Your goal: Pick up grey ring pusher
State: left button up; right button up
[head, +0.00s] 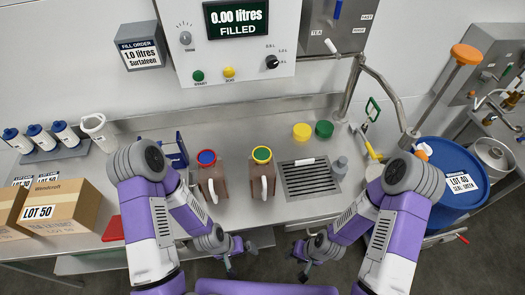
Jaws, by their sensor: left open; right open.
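A small grey upright piece (340,167) stands on the steel counter at the right edge of the drain grate (311,179); it may be the grey ring pusher, but it is too small to tell. My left gripper (241,261) is open and empty, low in front of the counter's front edge. My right gripper (297,262) is open and empty, also in front of the edge, below and to the left of the grey piece. Both are well apart from it.
Two brown jugs, one with a blue-red lid (207,158) and one with a green-yellow lid (262,155), stand left of the grate. A white bar (304,161) lies on the grate. Yellow (302,131) and green (324,129) caps sit behind. A blue drum (447,185) is right.

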aim_at(339, 169)
jog(key=k, duration=0.5)
jog(key=z, duration=2.05)
jog(key=i, duration=1.2)
jog(key=u, duration=2.35)
